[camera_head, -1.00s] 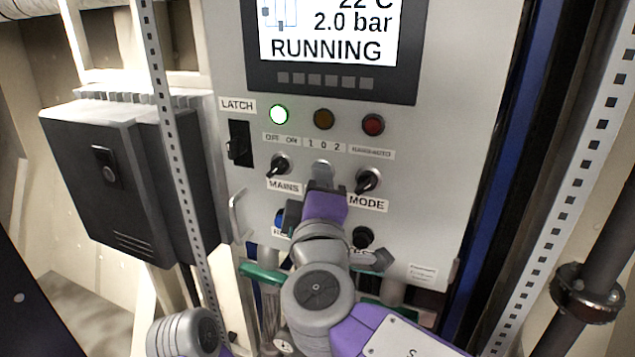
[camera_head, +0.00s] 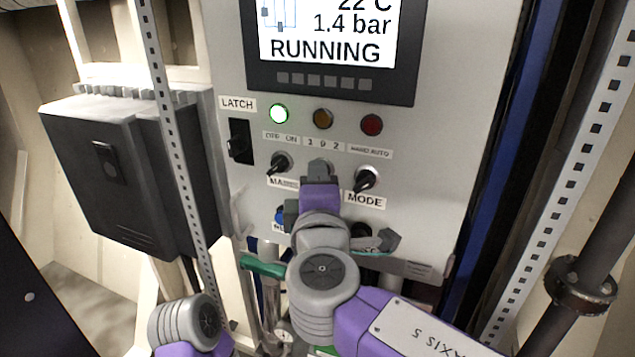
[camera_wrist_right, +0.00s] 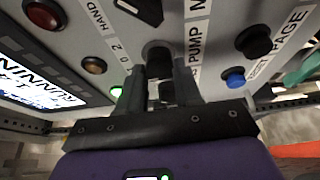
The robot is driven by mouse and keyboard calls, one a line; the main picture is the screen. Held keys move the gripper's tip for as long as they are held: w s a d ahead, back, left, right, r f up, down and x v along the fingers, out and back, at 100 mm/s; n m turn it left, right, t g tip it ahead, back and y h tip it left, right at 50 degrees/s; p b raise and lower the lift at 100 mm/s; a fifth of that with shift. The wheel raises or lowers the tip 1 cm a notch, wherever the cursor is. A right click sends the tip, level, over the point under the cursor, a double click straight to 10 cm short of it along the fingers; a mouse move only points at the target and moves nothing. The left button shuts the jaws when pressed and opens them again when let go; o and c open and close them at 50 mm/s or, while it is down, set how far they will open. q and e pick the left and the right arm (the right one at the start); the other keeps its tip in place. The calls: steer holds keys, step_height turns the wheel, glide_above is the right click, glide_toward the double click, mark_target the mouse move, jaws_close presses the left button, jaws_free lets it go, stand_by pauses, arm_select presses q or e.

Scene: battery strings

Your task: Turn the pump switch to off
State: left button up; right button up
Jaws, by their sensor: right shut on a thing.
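The pump switch (camera_head: 320,167) is a dark knob in the middle of the panel's switch row, under a "1 0 2" label. My right gripper (camera_head: 320,182) reaches up to it from below. In the right wrist view, the two dark fingers (camera_wrist_right: 159,88) are shut on the knob (camera_wrist_right: 158,55), one on each side. A "PUMP" label (camera_wrist_right: 196,42) shows beside it. The fingers and hand cover much of the knob, so its exact setting cannot be told. The screen (camera_head: 327,35) reads "RUNNING" and 1.4 bar. My left gripper is not in view.
The mains switch (camera_head: 279,163) stands close to the left of the hand and the mode switch (camera_head: 367,179) close to the right. A blue button (camera_head: 281,214) sits lower left. A green lamp (camera_head: 278,113) is lit. A black box (camera_head: 100,170) stands left.

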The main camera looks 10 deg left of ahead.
steer(key=o, duration=1)
steer(key=shift+o, duration=0.2)
steer(key=b+v, duration=0.2)
steer(key=v, duration=0.5)
steer(key=shift+s, duration=0.3)
